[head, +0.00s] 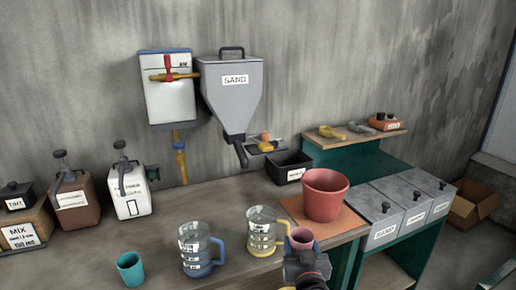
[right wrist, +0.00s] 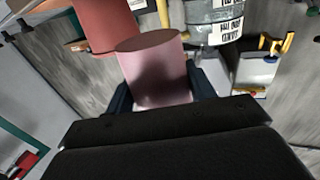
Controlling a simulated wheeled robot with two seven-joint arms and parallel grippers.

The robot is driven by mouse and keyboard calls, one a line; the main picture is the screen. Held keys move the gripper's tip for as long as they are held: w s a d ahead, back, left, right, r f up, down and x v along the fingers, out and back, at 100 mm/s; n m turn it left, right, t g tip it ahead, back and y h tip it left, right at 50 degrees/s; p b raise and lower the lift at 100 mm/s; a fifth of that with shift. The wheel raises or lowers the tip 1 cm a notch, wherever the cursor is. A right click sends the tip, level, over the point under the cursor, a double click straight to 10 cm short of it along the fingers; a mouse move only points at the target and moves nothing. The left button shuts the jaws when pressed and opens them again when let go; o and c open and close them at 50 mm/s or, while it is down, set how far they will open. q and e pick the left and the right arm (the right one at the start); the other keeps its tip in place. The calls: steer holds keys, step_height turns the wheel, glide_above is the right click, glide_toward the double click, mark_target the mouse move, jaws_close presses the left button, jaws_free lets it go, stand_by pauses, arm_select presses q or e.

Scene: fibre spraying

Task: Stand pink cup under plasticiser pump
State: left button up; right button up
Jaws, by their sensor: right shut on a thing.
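The small pink cup (head: 302,238) is at the front of the bench, right of the clear jug with the yellow handle. My right gripper (head: 306,262) is shut on the cup; in the right wrist view the cup (right wrist: 155,72) sits between the two dark fingers. Two pump containers stand at the back left of the bench, a white one (head: 131,198) and a brown one (head: 76,200), both with grey pump heads. Their labels are too small to read surely, so I cannot tell which holds plasticiser. My left gripper is not in view.
Jugs with blue (head: 196,250) and yellow (head: 262,232) handles and a teal cup (head: 131,268) stand between the pink cup and the pump containers. A large red bucket (head: 325,196) is behind the cup. A sand hopper (head: 232,90) hangs on the wall.

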steer(key=shift+w+a+r, duration=0.15)
steer(key=shift+w, duration=0.05)
steer(key=shift+w+y, duration=0.2)
steer(key=shift+y, duration=0.1)
steer(key=s+d+f, duration=0.1)
steer(key=d+f, duration=0.2)
steer(key=f, duration=0.4)
steer(key=s+d+f, duration=0.2)
steer(key=d+f, duration=0.2)
steer(key=f, duration=0.3)
stand_by(0.8)
